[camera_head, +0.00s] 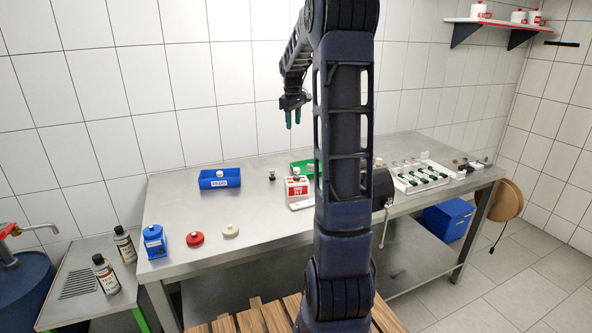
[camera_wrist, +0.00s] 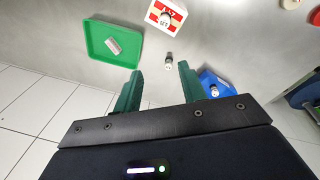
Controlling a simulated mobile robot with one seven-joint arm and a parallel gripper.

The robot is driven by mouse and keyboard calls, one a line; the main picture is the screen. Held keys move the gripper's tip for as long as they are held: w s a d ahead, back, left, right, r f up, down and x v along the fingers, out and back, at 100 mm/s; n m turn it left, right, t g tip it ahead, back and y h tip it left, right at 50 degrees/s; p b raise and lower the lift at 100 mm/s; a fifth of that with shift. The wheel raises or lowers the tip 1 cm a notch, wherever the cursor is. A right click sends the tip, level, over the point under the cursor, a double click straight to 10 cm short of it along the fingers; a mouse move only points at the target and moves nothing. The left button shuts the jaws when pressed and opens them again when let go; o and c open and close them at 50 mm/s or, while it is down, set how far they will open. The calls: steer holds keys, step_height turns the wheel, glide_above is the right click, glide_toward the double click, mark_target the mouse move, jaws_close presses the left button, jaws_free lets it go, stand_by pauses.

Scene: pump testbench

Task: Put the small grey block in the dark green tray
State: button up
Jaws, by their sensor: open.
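A green tray (camera_wrist: 96,54) lies on the bench at the upper left of the wrist view. A small grey block (camera_wrist: 113,45) lies inside it, apart from its walls. In the head view the green tray (camera_head: 296,166) shows only partly, behind a red-and-white box and beside my arm. My gripper (camera_head: 293,118) is raised above the back of the bench, fingers pointing down. In the wrist view my gripper (camera_wrist: 160,75) has its two green fingers spread apart with nothing between them.
A small dark-and-white fitting (camera_wrist: 168,58) stands near the tray. The red-and-white box (camera_head: 298,188) and a blue bin (camera_head: 220,179) stand nearby. A white tray (camera_head: 423,176) of green-handled items is at right. A blue container (camera_head: 154,241) and red disc (camera_head: 195,239) are front left.

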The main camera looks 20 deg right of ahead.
steer(key=s+a+r+m, duration=0.1)
steer(key=s+a+r, duration=0.15)
steer(key=s, duration=0.35)
steer(key=s+a+r+m+t, duration=0.1)
steer(key=s+a, duration=0.3)
steer(key=s, duration=0.2)
steer(key=s+a+r+m, duration=0.1)
steer(key=s+a, duration=0.2)
steer(key=s, duration=0.4)
steer(key=s+a+f+m+t, duration=0.1)
steer(key=s+a+f, duration=0.1)
steer(key=s, duration=0.7)
steer(key=s+a+f+m+t, duration=0.1)
steer(key=s+a+f, duration=0.2)
steer(key=s, duration=0.6)
steer(key=shift+s+a+f+m+y, duration=0.15)
steer(key=shift+s+f+m+y, duration=0.15)
steer(key=shift+f+m+y, duration=0.15)
